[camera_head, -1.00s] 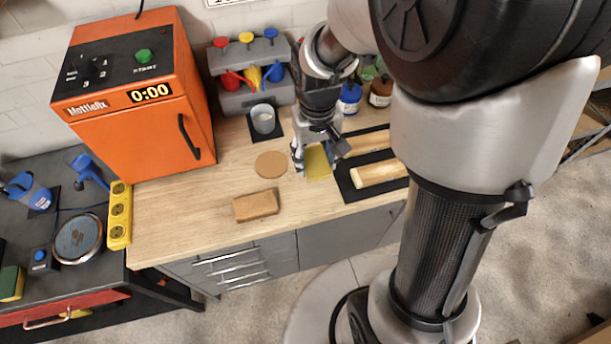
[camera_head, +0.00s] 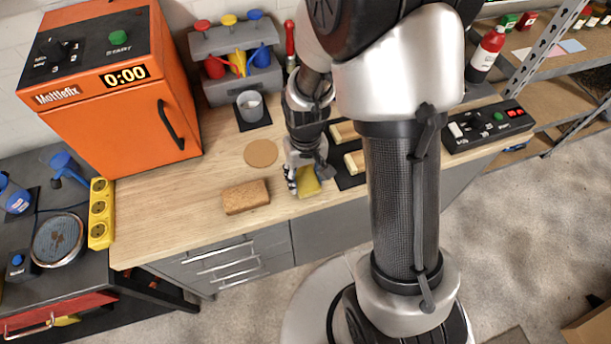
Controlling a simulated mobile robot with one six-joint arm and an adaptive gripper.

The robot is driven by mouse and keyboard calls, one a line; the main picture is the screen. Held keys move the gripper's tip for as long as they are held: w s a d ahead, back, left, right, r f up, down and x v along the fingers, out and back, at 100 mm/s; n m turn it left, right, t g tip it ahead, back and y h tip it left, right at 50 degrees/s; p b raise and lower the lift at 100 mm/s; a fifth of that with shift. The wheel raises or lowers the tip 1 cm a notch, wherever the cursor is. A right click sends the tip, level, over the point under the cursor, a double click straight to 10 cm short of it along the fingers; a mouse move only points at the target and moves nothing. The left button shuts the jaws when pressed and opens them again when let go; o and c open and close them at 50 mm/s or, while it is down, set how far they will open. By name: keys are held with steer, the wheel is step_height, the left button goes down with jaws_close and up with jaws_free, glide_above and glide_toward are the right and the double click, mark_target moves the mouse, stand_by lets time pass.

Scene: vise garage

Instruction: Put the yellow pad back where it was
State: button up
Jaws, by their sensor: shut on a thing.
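The yellow pad (camera_head: 309,184) is between the fingers of my gripper (camera_head: 306,180), low over the front part of the wooden counter (camera_head: 200,205). My gripper points down and is shut on the pad. Part of the pad is hidden by the fingers, and I cannot tell whether it touches the counter. A brown sponge-like block (camera_head: 246,197) lies on the counter to the left of the gripper. A round cork disc (camera_head: 261,153) lies behind that block.
A black tray (camera_head: 346,181) with wooden pieces is just right of the gripper. An orange oven (camera_head: 120,120) stands at the left. A grey cup (camera_head: 250,105) and a grey rack (camera_head: 222,42) are behind. Bare counter lies left of the brown block.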

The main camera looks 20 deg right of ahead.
steer(key=o, duration=0.6)
steer(key=shift+f, duration=0.15)
steer(key=shift+c, duration=0.2)
steer(key=o, duration=0.5)
steer(key=shift+c, duration=0.2)
step_height(320, 180, up, 12)
steer(key=r+p, duration=0.1)
steer(key=p, duration=0.3)
step_height(320, 180, up, 9)
steer(key=t, duration=0.2)
glide_above(306, 178)
steer(key=s, duration=0.4)
steer(key=s+r+t, duration=0.2)
steer(key=s+r, duration=0.5)
steer(key=s, duration=0.4)
steer(key=shift+r+t, duration=0.25)
steer(key=shift+t, duration=0.05)
